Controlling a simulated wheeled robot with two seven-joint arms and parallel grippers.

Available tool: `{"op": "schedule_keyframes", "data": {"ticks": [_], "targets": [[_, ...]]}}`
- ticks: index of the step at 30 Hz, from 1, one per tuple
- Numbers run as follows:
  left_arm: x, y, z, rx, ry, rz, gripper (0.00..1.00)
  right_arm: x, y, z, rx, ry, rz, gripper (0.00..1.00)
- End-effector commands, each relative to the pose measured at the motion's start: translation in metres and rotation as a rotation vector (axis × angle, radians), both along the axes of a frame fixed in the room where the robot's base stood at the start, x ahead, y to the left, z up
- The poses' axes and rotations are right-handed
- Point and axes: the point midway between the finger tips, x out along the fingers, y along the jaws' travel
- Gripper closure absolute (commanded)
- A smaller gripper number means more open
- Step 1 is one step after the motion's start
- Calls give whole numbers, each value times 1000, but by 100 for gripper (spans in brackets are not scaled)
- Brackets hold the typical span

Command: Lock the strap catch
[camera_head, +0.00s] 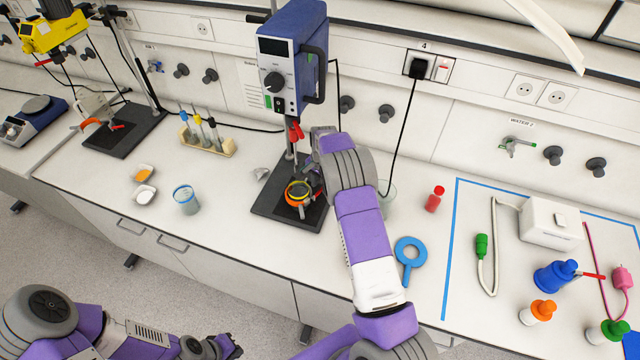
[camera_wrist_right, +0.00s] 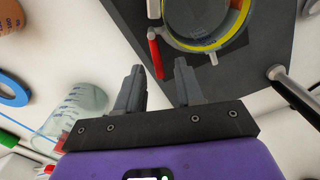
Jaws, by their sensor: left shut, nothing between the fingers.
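A round vessel (camera_wrist_right: 205,20) with a yellow strap (camera_wrist_right: 212,45) around it sits over the dark stand base at the top of the right wrist view. In the head view the strap (camera_head: 298,190) shows orange and yellow on the overhead stirrer's stand. A red lever (camera_wrist_right: 155,55), apparently the strap catch, sticks out beside the vessel. My right gripper (camera_wrist_right: 160,66) is open and empty, its fingertips just short of the lever and vessel. In the head view my right arm partly hides that gripper. My left gripper (camera_head: 228,346) is shut and empty at the lower left, away from the bench top.
The blue stirrer motor (camera_head: 291,60) and its rod rise above the stand base (camera_head: 268,208). A glass beaker (camera_wrist_right: 80,105), red bottle (camera_head: 434,199) and blue ring (camera_head: 410,250) lie right of my arm. A beaker (camera_head: 186,200) and tube rack (camera_head: 212,148) stand left.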

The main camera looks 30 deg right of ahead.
Motion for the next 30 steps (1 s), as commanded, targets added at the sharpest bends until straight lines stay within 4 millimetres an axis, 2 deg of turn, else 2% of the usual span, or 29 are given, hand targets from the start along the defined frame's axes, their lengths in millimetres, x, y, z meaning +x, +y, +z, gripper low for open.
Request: {"op": "schedule_keyframes", "data": {"ticks": [4, 12, 13, 20, 26, 30], "targets": [[0, 0, 2, 0, 1, 0, 100, 0, -1, -11, -1, 0, -1, 63], [0, 0, 2, 0, 1, 0, 100, 0, 0, -13, -1, -1, 0, 63], [0, 0, 2, 0, 1, 0, 100, 0, 0, -13, -1, -1, 0, 65], [0, 0, 2, 0, 1, 0, 100, 0, 0, -13, -1, 0, 0, 100], [0, 0, 1, 0, 1, 0, 100, 1, 0, -13, 0, -1, 5, 100], [0, 0, -12, 0, 1, 0, 100, 4, 1, -16, 2, -2, 83, 100]]}}
